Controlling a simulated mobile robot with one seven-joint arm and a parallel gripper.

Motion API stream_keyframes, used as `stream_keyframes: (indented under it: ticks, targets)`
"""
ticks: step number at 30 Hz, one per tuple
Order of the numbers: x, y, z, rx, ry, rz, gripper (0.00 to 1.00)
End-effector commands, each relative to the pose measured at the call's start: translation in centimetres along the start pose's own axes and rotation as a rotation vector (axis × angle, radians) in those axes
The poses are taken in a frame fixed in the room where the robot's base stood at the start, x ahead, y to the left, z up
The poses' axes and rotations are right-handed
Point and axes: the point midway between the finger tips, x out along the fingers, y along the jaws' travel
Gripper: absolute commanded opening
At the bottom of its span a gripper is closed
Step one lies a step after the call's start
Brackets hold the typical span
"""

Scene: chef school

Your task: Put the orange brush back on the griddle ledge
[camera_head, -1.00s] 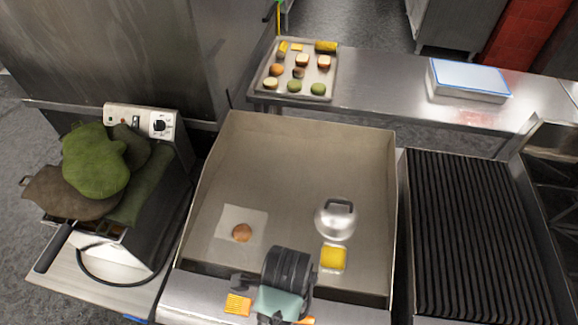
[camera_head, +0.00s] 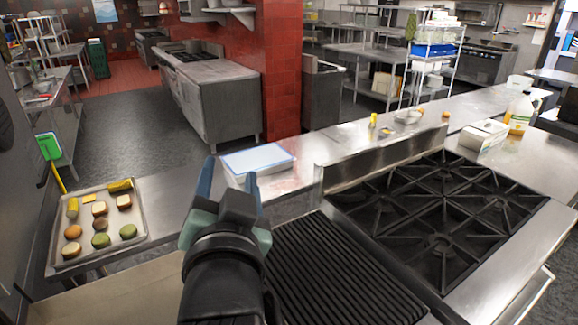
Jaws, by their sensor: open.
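My gripper (camera_head: 228,185) points away from me, its two blue-grey fingers spread apart with nothing visible between them. It is raised in front of the steel counter, left of the ribbed grill. Only a strip of the griddle (camera_head: 120,292) shows at the lower left, partly behind my arm. The orange brush and the griddle's front ledge are out of view now.
A tray (camera_head: 62,245) of buns and vegetables stands at the left. A white, blue-edged box (camera_head: 255,158) lies on the counter beyond my gripper. The ribbed grill (camera_head: 335,275) and a black burner range (camera_head: 440,215) are at the right.

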Motion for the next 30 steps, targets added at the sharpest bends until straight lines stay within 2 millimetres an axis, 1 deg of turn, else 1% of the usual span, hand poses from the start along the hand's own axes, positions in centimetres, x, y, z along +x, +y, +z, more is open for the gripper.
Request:
stream_keyframes:
  ticks: [1, 2, 3, 4, 5, 6, 9, 10, 12, 15, 24, 26, 30]
  targets:
    - [-1.2, -1.1, -5.2, -0.079, 0.144, -0.039, 0.58]
    - [-2.0, -1.7, -7.8, -0.130, 0.224, -0.056, 0.58]
    - [-3.4, -2.5, -11.1, -0.196, 0.329, -0.073, 0.58]
    - [-4.6, -3.1, -13.4, -0.244, 0.404, -0.080, 0.58]
    - [-5.8, -3.6, -15.4, -0.288, 0.473, -0.084, 0.58]
    - [-7.4, -4.2, -17.7, -0.342, 0.560, -0.085, 0.58]
    - [-10.9, -5.3, -21.8, -0.446, 0.726, -0.075, 0.58]
    - [-11.7, -5.5, -22.6, -0.468, 0.763, -0.071, 0.58]
    - [-13.1, -5.9, -23.8, -0.506, 0.821, -0.061, 0.58]
    - [-13.9, -6.2, -24.5, -0.529, 0.856, -0.054, 0.58]
    - [-13.8, -6.1, -24.4, -0.529, 0.854, -0.055, 0.58]
    - [-13.8, -5.8, -23.8, -0.528, 0.853, -0.055, 0.58]
    - [-13.7, -4.7, -21.5, -0.526, 0.851, -0.059, 0.58]
